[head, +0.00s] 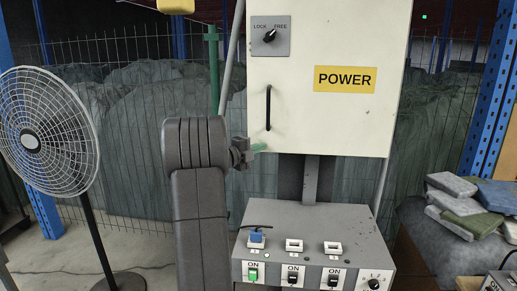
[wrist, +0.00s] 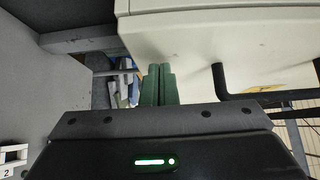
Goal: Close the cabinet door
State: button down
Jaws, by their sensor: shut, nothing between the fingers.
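The cabinet door (head: 340,120) is a cream panel with a yellow POWER label, a black vertical handle (head: 268,108) near its left edge and a LOCK/FREE knob (head: 270,36) above. From the front, I cannot tell whether the door is fully flush. In the wrist view, the cream cabinet (wrist: 235,50) shows a seam along its upper part, and the handle (wrist: 222,82) juts out right of my fingers. My gripper (head: 259,147) is at the door's lower left corner, below the handle. Its green fingers (wrist: 158,85) are together and empty; contact with the cabinet is unclear.
A grey control box (head: 310,225) with switches stands below the cabinet. A standing fan (head: 48,135) is at the left. Folded cloths (head: 465,205) lie at the right beside a blue post (head: 488,90). A wire fence runs behind.

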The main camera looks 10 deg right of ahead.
jog(key=b+v, duration=0.2)
jog(key=v, duration=1.1)
jog(key=shift+s+a+b, duration=0.2)
jog(key=shift+a+b, duration=0.1)
jog(key=shift+a, duration=0.05)
jog(key=shift+r, duration=0.1)
jog(key=p+x, duration=0.2)
jog(key=x, duration=1.1)
jog(key=shift+w+a, duration=0.15)
jog(key=shift+w, duration=0.25)
